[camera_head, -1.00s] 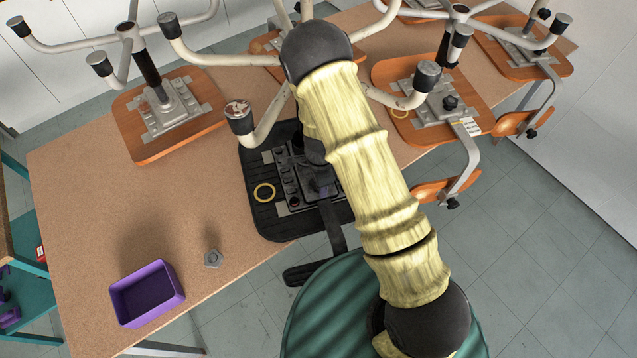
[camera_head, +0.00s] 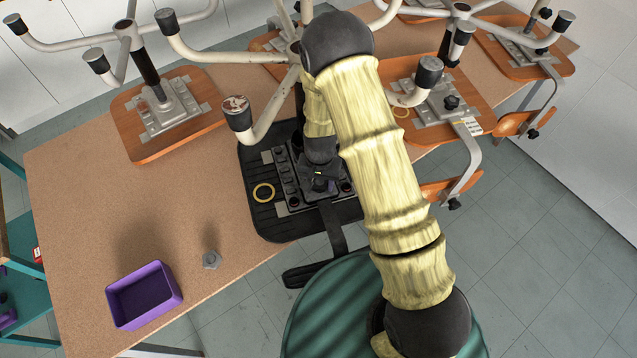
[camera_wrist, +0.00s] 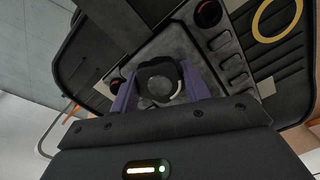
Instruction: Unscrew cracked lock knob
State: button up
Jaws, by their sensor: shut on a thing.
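The lock knob (camera_wrist: 160,82) is a dark rounded knob on the grey mounting plate under the upturned black chair seat (camera_head: 262,222). In the wrist view it sits between the two purple fingers of my gripper (camera_wrist: 158,92), which are shut on it. No crack can be made out at this size. In the head view my gripper (camera_head: 322,182) is low over the plate, and the arm partly covers the plate. The knob itself cannot be told apart there.
A yellow ring (camera_head: 263,193) lies on the black seat. A purple bin (camera_head: 145,295) and a grey knob-like part (camera_head: 211,259) are on the table (camera_head: 85,200). Upturned chair legs (camera_head: 262,118) rise close to my arm. Wooden-seated chairs (camera_head: 168,115) stand around.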

jog(key=n, duration=0.5)
jog(key=shift+n, duration=0.3)
jog(key=n, duration=0.4)
jog(key=shift+n, duration=0.3)
jog(key=shift+n, duration=0.5)
jog(key=n, duration=0.5)
jog(key=shift+r+p, duration=0.1)
jog(key=shift+p, duration=0.2)
jog(key=n+p, duration=0.1)
jog(key=n, duration=0.3)
jog(key=shift+n, duration=0.9)
jog(key=o, duration=1.4)
jog(key=shift+o, duration=0.2)
